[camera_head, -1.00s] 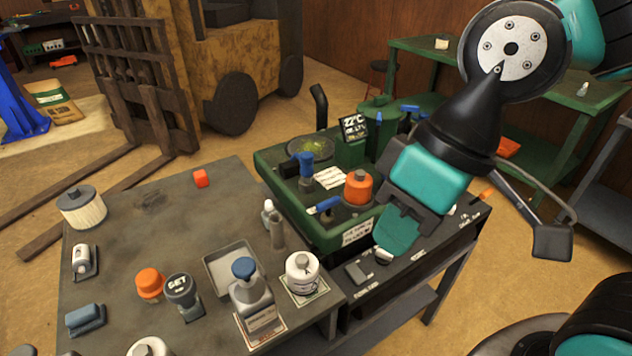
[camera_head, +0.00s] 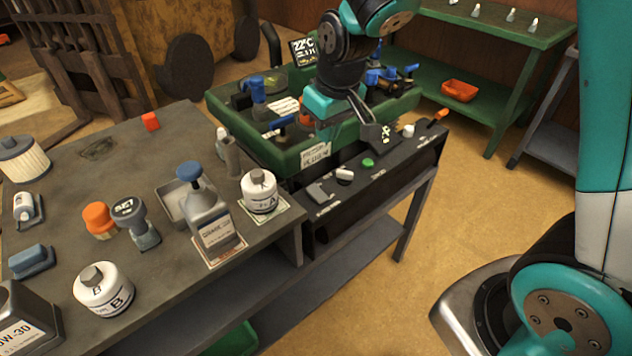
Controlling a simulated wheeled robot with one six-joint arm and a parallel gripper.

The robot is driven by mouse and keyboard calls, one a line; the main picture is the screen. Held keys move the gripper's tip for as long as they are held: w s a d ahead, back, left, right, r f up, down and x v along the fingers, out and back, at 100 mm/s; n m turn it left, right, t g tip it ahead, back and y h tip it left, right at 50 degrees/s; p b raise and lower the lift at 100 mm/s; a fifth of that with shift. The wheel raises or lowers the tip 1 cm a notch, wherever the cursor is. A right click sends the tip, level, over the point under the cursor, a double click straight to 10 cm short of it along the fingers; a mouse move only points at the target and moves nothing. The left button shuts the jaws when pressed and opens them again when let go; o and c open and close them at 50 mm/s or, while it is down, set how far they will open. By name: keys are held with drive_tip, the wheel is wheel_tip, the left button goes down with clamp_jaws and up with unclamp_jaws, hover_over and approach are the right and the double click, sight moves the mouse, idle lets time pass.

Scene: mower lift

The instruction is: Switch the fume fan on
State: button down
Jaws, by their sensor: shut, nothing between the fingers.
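The dark control panel (camera_head: 400,172) runs along the front of the green bench unit. On it are a grey rocker-like switch (camera_head: 319,192) at the left, a small white switch (camera_head: 345,174), a green button (camera_head: 368,163), a white knob (camera_head: 408,131) and an orange-tipped lever (camera_head: 437,116). Their labels are too small to read surely, so I cannot tell which is the fume fan's.
The green unit (camera_head: 245,140) holds a blue-topped valve (camera_head: 257,92) and a display (camera_head: 303,50). On the grey table (camera_head: 120,185) left of the panel stand a white bottle (camera_head: 259,192), a blue-capped container (camera_head: 208,210) and others. Floor to the panel's right is clear.

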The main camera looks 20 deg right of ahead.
drive_tip(key=shift+a, duration=0.25)
approach(315, 185)
drive_tip(key=x, duration=0.7)
drive_tip(key=shift+w+a+f+b, duration=0.15)
drive_tip(key=shift+w+f+b, duration=0.05)
drive_tip(key=shift+w+b, duration=0.2)
